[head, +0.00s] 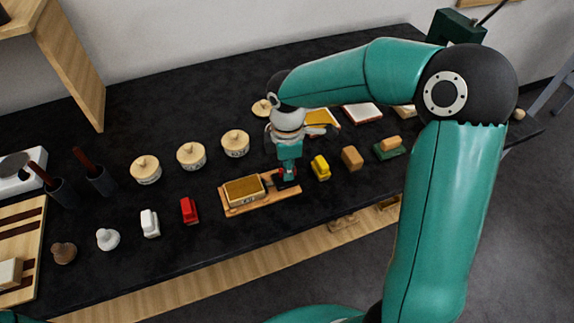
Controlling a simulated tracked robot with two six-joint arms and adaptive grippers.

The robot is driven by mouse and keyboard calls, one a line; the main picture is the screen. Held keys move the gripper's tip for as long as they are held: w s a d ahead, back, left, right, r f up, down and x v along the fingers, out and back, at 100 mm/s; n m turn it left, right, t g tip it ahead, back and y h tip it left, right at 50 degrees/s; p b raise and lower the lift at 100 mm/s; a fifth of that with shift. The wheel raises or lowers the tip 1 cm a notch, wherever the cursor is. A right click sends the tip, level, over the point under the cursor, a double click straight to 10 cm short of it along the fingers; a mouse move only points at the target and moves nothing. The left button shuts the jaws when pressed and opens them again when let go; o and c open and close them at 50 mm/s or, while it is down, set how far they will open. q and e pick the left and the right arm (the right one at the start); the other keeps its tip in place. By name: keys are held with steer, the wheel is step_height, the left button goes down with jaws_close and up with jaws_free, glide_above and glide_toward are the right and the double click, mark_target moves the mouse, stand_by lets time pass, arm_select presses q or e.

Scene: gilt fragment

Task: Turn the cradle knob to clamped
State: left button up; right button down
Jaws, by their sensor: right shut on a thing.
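The cradle (233,209) is a light wooden board in the middle of the black table, with a brown-gold block (244,190) on its left part. Small lettering shows on the block's near side, too small to read surely. My right gripper (286,180) points down at the right end of the cradle, shut on the cradle knob. The fingers hide most of the knob, so its setting cannot be read. My left gripper is not in view.
Lidded round jars (191,156) stand behind the cradle. A red block (189,211) is to its left; a yellow block (320,167) and a tan block (352,158) stand close on the right. Dark table is clear in front.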

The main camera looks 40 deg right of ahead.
steer(key=shift+w+r+n, duration=0.1)
steer(key=shift+n, duration=1)
steer(key=c, duration=1.2)
jaws_free()
steer(key=shift+o, duration=0.2)
step_height(320, 180, up, 12)
